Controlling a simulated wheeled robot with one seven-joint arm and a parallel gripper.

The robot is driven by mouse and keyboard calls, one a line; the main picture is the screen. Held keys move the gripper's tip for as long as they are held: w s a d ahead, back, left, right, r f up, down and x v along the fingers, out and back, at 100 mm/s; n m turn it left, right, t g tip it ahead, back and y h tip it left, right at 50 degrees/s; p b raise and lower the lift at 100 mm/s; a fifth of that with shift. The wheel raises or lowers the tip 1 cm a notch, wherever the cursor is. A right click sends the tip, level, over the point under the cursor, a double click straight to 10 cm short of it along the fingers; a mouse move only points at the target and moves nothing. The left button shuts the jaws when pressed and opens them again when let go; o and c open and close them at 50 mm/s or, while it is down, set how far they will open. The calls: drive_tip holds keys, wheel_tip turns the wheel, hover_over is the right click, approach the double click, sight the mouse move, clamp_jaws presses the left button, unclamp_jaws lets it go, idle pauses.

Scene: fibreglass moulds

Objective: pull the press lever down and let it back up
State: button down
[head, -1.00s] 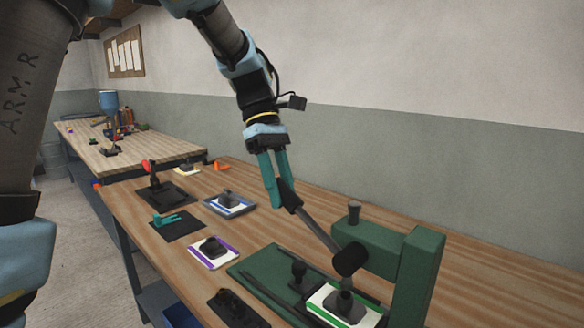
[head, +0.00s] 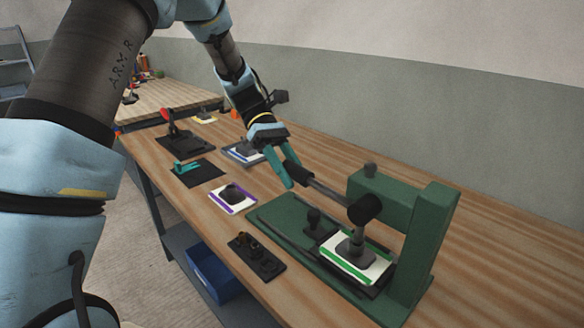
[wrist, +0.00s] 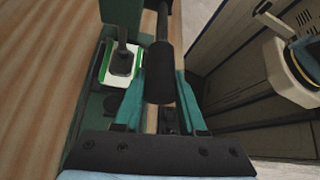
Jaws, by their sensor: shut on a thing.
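The green press (head: 425,235) stands at the right of the bench in the head view. Its lever (head: 328,193) slopes up and left from a black hub (head: 364,209) to a black grip (head: 298,173). My gripper (head: 283,168) is shut on this grip, its teal fingers on either side. In the wrist view the black grip (wrist: 160,75) lies between my fingers. A white, green-edged plate with a dark piece (head: 356,250) sits under the press head; it also shows in the wrist view (wrist: 122,60). My fingers hide part of the grip.
A purple-edged plate (head: 233,197), a black tray with small dark pieces (head: 257,257), a dark mat with a teal piece (head: 197,172) and a blue-edged plate (head: 240,152) lie left of the press. A blue bin (head: 213,272) is below. The bench right of the press is clear.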

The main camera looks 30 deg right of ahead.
drive_tip(key=shift+f, duration=0.35)
drive_tip(key=c, duration=0.8)
unclamp_jaws()
drive_tip(key=shift+d, duration=0.1)
drive_tip(key=o, duration=0.3)
drive_tip(key=shift+r, duration=0.1)
drive_tip(key=shift+w+r, duration=0.1)
drive_tip(key=b+v, duration=0.2)
drive_tip(key=v, duration=0.8)
drive_tip(key=shift+w+r, duration=0.15)
drive_tip(key=shift+w, duration=0.1)
